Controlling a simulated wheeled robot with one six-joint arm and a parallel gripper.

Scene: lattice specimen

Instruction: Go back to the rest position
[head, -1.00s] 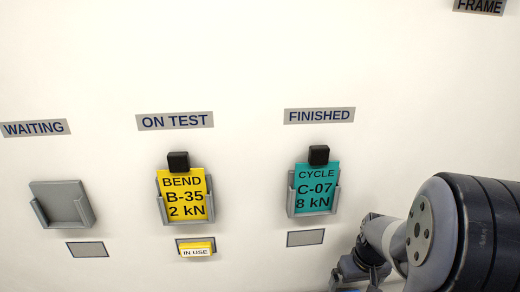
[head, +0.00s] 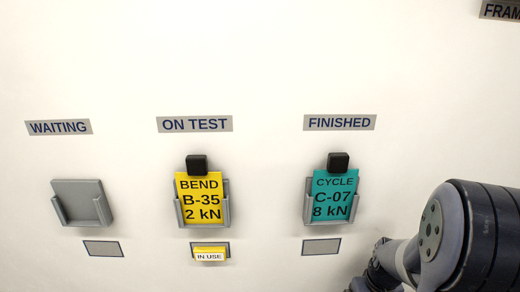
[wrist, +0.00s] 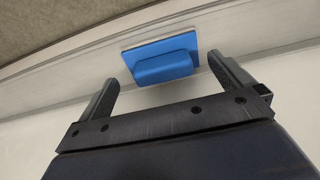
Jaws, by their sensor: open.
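My gripper (wrist: 168,84) is open in the wrist view, with its two dark fingers spread apart and nothing held between them. A blue block on a flat blue plate (wrist: 162,62) shows beyond the fingertips, apart from them as far as I can tell. In the head view my arm is at the lower right, and its gripper end is mostly hidden or cut off by the bottom edge. The yellow card B-35 (head: 201,205) sits in the ON TEST holder (head: 226,208). The teal card C-07 (head: 334,196) sits in the FINISHED holder (head: 308,207).
The WAITING holder (head: 82,203) is empty. A yellow IN USE tag (head: 209,256) is at the plate under ON TEST. Blank plates (head: 103,248) sit under the other holders. The white wall above the labels is bare, apart from a partly cut-off sign (head: 502,11) at upper right.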

